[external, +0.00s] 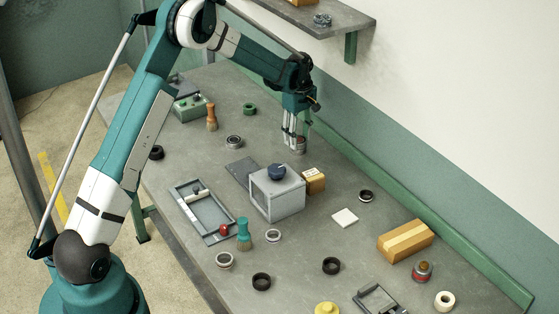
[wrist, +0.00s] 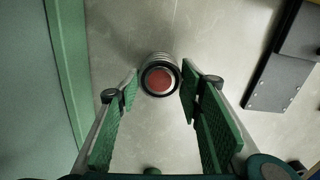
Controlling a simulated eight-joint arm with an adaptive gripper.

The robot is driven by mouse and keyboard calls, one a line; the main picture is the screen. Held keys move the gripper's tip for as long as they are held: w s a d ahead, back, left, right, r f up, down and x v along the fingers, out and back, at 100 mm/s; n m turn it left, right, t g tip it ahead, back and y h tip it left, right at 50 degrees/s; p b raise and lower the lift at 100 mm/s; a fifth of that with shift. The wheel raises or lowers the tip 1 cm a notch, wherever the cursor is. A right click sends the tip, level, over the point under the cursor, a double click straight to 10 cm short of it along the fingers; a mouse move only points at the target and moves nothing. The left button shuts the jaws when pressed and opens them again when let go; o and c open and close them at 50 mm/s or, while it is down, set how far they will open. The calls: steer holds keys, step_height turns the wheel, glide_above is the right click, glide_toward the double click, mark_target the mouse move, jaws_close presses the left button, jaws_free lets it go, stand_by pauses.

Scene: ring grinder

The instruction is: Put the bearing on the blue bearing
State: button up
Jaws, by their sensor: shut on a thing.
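My gripper (external: 297,138) points straight down over the far part of the bench, near the green back rail. It is shut on a round grey metal piece with a red centre, which I take for the bearing (external: 299,147). In the wrist view the bearing (wrist: 160,75) sits between the fingertips, with a dark rim and ribbed grey side. I cannot tell whether it touches the bench.
A small tan box (external: 314,181) stands beside the grey box. A grey bearing (external: 234,141), an orange-brown handled tool (external: 211,118) and a green control box (external: 190,107) lie to the left. The green rail (wrist: 68,70) runs along the back. Several rings lie toward the front.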

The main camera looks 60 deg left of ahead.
mark_target(299, 139)
steer(key=shift+f, duration=0.1)
steer(key=o, duration=1)
steer(key=shift+r, duration=0.2)
steer(key=shift+r, duration=3.7)
